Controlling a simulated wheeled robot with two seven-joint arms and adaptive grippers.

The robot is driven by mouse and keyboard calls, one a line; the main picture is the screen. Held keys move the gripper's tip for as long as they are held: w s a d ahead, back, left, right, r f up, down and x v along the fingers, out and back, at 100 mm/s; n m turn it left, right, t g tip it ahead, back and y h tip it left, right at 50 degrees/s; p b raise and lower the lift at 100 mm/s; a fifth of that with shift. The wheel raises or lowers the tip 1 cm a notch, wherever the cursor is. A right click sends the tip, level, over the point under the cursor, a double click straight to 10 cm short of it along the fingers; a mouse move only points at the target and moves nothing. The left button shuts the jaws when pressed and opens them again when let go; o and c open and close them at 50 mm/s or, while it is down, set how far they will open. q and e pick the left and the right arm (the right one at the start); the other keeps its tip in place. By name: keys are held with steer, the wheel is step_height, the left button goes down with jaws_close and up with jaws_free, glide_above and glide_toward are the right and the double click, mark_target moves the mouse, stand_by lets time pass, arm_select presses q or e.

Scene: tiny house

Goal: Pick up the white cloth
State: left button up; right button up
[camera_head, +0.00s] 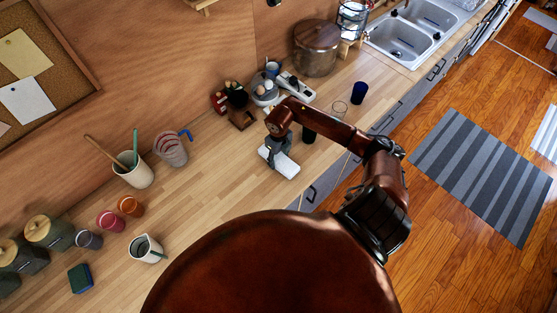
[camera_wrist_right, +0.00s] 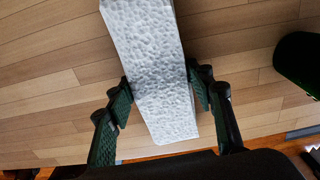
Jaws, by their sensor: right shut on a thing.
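The white cloth (camera_head: 279,161) is a folded, textured rectangular block at the counter's front part in the head view. In the right wrist view the cloth (camera_wrist_right: 150,70) fills the middle and reaches out of the top of the picture. My right gripper (camera_head: 275,150) is over the cloth, with its fingers (camera_wrist_right: 160,95) on both long sides of it, shut on it. Whether the cloth touches the wooden counter (camera_head: 215,200) is hard to tell. My left gripper is not in view.
A dark cylinder (camera_head: 308,134) stands close to the right of my gripper. A clear glass (camera_head: 339,108) and a dark blue cup (camera_head: 359,92) stand farther right. A scale (camera_head: 296,87) and a small rack lie behind.

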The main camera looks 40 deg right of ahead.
mark_target(278, 158)
steer(key=shift+r, duration=0.4)
step_height(278, 158, up, 2)
steer(key=shift+a+r+b, duration=0.1)
steer(key=shift+r+b, duration=0.15)
steer(key=shift+b, duration=0.6)
steer(key=s+a+r+b, duration=0.3)
steer(key=a+r, duration=0.6)
steer(key=a, duration=0.4)
steer(key=shift+s+a+r, duration=0.15)
steer(key=shift+s+r, duration=0.2)
steer(key=shift+s, duration=0.15)
